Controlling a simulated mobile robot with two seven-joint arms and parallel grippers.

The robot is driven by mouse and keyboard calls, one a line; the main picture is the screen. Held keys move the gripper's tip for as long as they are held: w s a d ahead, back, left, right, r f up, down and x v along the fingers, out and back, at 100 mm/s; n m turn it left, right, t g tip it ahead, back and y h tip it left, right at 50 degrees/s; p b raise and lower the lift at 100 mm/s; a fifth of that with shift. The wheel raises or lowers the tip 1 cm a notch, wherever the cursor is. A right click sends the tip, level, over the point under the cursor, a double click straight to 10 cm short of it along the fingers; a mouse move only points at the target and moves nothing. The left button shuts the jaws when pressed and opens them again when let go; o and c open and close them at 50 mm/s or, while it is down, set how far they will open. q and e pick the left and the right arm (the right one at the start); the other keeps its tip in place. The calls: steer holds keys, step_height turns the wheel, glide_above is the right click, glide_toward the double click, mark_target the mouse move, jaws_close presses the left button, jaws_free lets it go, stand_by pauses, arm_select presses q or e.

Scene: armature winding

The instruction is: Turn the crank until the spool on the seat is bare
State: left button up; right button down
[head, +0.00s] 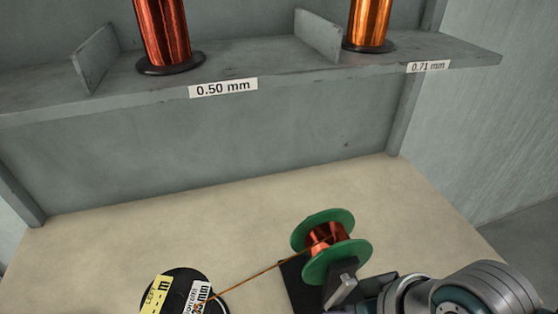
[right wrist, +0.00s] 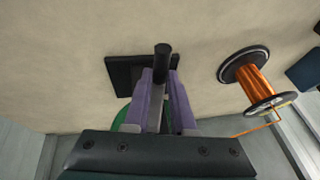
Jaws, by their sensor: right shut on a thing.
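The spool (head: 178,288) with black flanges is cut off at the bottom of the head view. A yellow label reading LEFT and a white label lie on its top. In the right wrist view this spool (right wrist: 256,82) still shows orange copper wire around its core. The wire runs from it to a green-flanged bobbin (head: 345,262), which carries copper windings. The crank's grey arm (head: 341,283) is in front of the bobbin. My right gripper (right wrist: 161,88) is shut on the crank, with its purple fingers either side and the black knob (right wrist: 162,50) beyond them. My left gripper is out of view.
A grey shelf (head: 290,68) crosses the back, labelled 0.50 mm and 0.71 mm. It carries a red-brown spool (head: 163,30) and an orange spool (head: 369,22), with upright dividers. The beige tabletop (head: 150,240) behind the bobbin is clear.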

steer(key=shift+s+a+r, duration=0.1)
steer(key=shift+a+r, duration=0.1)
steer(key=shift+a, duration=0.1)
steer(key=s+a+r+p, duration=0.1)
steer(key=a+r+p, duration=0.2)
steer(key=r+p, duration=0.3)
steer(key=w+d+r+p, duration=0.1)
steer(key=d+r+p, duration=0.3)
steer(key=d+r, duration=0.1)
steer(key=shift+w+r, duration=0.2)
steer(key=shift+w, duration=0.2)
steer(key=shift+d, duration=0.1)
